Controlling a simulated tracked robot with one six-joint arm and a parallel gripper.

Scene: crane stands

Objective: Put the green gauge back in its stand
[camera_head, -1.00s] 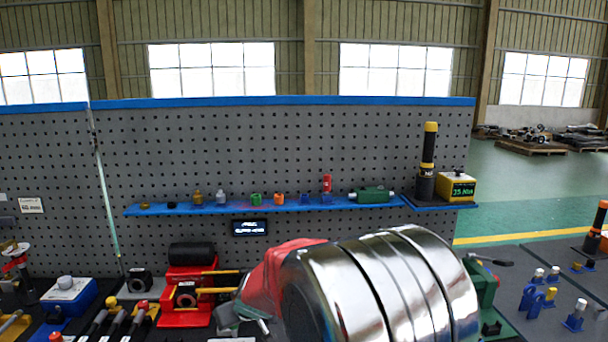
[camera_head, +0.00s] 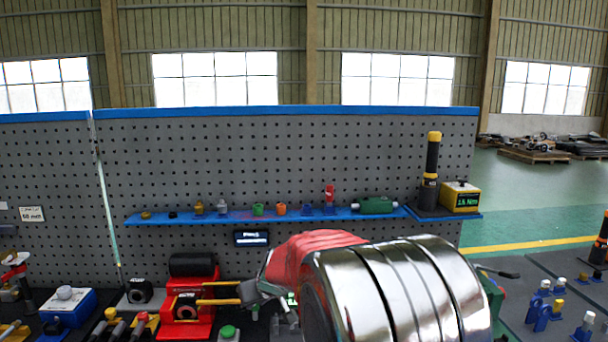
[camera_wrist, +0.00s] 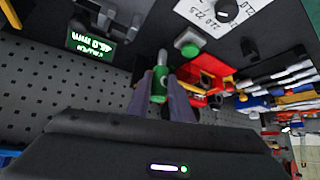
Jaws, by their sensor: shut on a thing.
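The green gauge (camera_wrist: 159,84) is a small green cylinder with a thin grey metal end. In the wrist view it sits between the two fingers of my gripper (camera_wrist: 160,92), which is shut on it. A similar green-topped piece (camera_head: 229,332) stands at the bottom of the head view, below and left of my gripper (camera_head: 268,292). In the head view my red and chrome arm hides much of the bench, and the gauge is mostly hidden.
A red fixture (camera_head: 188,308) with yellow bars stands just left of my gripper. A blue box (camera_head: 67,305) and several handled tools lie further left. A blue shelf (camera_head: 230,216) with small parts runs along the pegboard. A white card with numbers (camera_wrist: 240,12) lies near the green-topped block.

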